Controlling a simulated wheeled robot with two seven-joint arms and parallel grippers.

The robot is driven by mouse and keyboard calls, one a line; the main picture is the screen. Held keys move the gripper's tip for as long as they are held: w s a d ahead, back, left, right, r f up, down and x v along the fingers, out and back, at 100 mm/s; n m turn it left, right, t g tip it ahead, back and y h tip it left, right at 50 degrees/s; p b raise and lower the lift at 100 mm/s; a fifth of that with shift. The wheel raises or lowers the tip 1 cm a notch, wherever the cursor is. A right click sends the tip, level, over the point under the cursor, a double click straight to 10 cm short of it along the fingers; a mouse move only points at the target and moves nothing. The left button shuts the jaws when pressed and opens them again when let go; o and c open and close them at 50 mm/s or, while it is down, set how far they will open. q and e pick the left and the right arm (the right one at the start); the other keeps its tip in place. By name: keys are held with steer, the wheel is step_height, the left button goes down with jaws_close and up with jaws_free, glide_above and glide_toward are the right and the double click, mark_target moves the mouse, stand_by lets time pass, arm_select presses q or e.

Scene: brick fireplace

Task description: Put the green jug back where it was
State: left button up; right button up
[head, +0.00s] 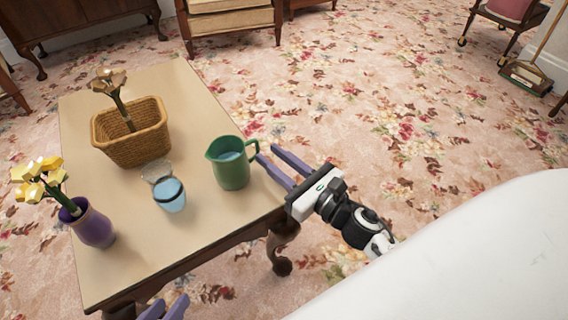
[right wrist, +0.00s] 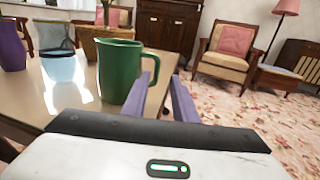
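The green jug (head: 231,168) stands upright on the wooden table (head: 170,241) near its right edge, with blue liquid inside. Its handle points right, toward my right gripper (head: 273,164). The right gripper is open, its purple fingers apart beside the handle. In the right wrist view the jug (right wrist: 119,74) stands just beyond the left finger, and the space between the fingertips (right wrist: 164,82) looks empty. Whether a finger touches the handle I cannot tell. My left gripper (head: 164,308) shows only its purple fingertips at the bottom edge, apart and empty, below the table's front edge.
A clear glass with blue liquid (head: 169,193) stands left of the jug. A wicker basket (head: 131,138) holds a brown flower behind it. A purple vase (head: 92,224) with yellow flowers stands at the left edge. The table's back right is bare.

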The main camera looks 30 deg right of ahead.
steer(key=v, duration=0.3)
steer(key=shift+s+d, duration=0.1)
steer(key=shift+s, duration=0.15)
